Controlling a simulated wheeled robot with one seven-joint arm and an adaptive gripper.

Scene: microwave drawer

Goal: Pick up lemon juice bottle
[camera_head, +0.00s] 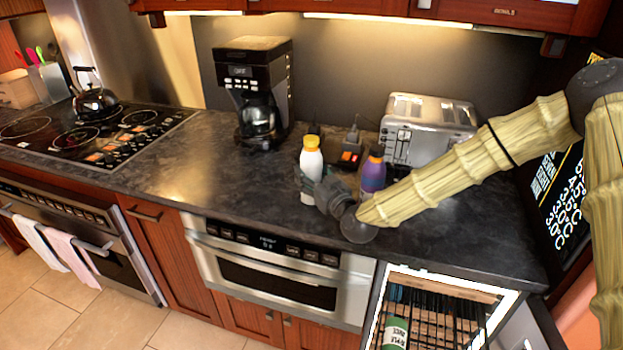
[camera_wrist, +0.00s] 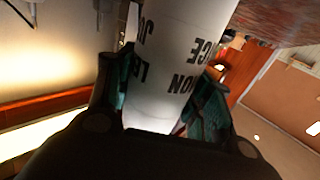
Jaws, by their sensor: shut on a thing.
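The lemon juice bottle (camera_head: 311,160) is white with a yellow cap and stands upright on the dark counter in the head view. In the wrist view the white bottle (camera_wrist: 172,65) fills the space between the fingers, with parts of black lettering showing. My gripper (camera_head: 316,186) reaches it from the right, low on its body, and is shut on it. In the wrist view my gripper (camera_wrist: 165,95) has one dark green finger on each side of the bottle. I cannot tell whether the bottle's base touches the counter.
A purple bottle with an orange cap (camera_head: 373,174) stands close behind my gripper. A toaster (camera_head: 428,128) is behind it, and a coffee maker (camera_head: 254,90) stands to the left. The counter (camera_head: 215,165) is clear left of the bottle. An open lit compartment (camera_head: 440,310) is below right.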

